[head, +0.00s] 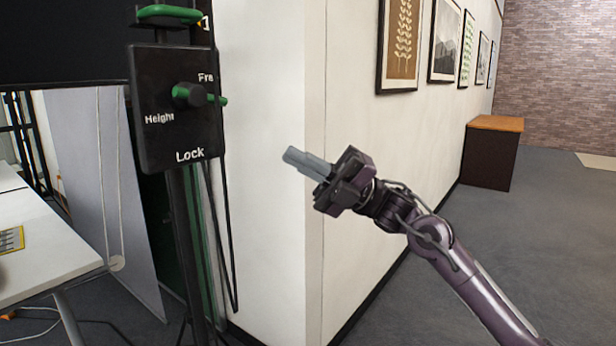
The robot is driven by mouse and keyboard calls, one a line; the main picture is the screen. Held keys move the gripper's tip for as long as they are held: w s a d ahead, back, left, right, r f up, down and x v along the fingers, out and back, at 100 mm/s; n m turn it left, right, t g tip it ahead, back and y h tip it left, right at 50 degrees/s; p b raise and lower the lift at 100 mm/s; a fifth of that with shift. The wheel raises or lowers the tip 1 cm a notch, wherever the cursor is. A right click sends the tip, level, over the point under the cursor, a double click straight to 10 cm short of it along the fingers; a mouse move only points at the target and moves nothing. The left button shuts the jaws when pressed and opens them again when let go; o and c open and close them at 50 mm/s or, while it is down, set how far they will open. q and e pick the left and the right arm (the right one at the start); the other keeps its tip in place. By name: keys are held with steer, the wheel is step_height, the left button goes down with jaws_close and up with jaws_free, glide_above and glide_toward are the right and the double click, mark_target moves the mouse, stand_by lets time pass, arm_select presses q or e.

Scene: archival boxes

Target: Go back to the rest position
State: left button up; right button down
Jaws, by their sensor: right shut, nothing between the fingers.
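My right gripper (308,162) is raised in front of the white wall corner, with its arm coming in from the lower right. Its grey fingers are together, point to the upper left and hold nothing. A gap in the picture separates the fingertips from the black control panel (178,135) to their left. My left gripper is not in this view.
A white table (45,250) stands at the left. A black stand pole (190,245) with cables is under the panel. The white wall (265,120) has framed pictures on its right face. A dark cabinet (490,155) stands further back. Grey carpet at the right is open.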

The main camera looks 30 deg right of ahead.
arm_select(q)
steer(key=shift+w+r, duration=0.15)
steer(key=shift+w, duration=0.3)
arm_select(e)
steer(key=shift+s+d+f, duration=0.15)
steer(key=shift+d+f, duration=0.15)
steer(key=shift+d, duration=0.1)
steer(key=shift+s, duration=0.1)
